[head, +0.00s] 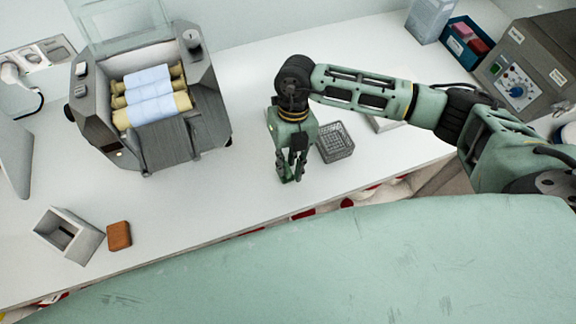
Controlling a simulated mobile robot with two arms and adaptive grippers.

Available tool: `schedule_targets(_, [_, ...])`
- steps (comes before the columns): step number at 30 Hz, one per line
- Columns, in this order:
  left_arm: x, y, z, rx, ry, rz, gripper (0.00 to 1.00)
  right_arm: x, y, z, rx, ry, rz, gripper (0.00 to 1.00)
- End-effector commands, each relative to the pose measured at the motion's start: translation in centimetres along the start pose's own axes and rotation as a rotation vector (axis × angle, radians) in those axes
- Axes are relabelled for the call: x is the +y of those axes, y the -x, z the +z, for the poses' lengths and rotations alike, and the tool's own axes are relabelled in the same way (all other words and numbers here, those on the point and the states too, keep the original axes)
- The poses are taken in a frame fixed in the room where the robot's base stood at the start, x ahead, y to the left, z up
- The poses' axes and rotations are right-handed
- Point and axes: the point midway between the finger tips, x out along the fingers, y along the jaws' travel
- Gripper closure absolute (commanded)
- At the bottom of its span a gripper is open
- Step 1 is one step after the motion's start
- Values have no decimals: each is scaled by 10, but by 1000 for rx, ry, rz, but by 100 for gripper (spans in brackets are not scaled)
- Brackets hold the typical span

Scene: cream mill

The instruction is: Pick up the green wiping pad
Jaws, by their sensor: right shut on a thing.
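My right gripper (292,178) points down over the white worktop, just left of a small grey basket. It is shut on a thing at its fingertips. A little green shows there, which fits the green wiping pad, but the fingers hide most of it and its outline is hard to tell from my green gripper parts. I cannot tell whether it touches the worktop. My left gripper is not in view.
The grey basket (335,142) stands close beside the gripper. A three-roller mill (190,140) stands at left. A brown block (118,236) and an open grey box (70,236) lie at front left. A control unit (525,75) stands at right.

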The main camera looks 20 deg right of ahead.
Motion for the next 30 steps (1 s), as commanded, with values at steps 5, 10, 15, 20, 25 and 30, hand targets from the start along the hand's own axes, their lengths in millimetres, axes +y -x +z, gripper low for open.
schedule_targets(5, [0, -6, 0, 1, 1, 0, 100, 1, 8, 0, -3, -1, 1, 100])
schedule_targets(10, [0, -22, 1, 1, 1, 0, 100, 5, 32, -6, -7, 3, 2, 100])
schedule_targets(15, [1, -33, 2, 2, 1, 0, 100, 2, 46, -42, -3, 5, -1, 100])
schedule_targets(20, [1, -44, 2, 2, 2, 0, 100, 0, 58, -78, -3, 4, 1, 100])
schedule_targets(25, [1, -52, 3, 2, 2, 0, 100, -2, 69, -110, -4, 2, 0, 100])
schedule_targets(30, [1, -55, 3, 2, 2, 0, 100, -3, 76, -131, -1, 2, 0, 100])
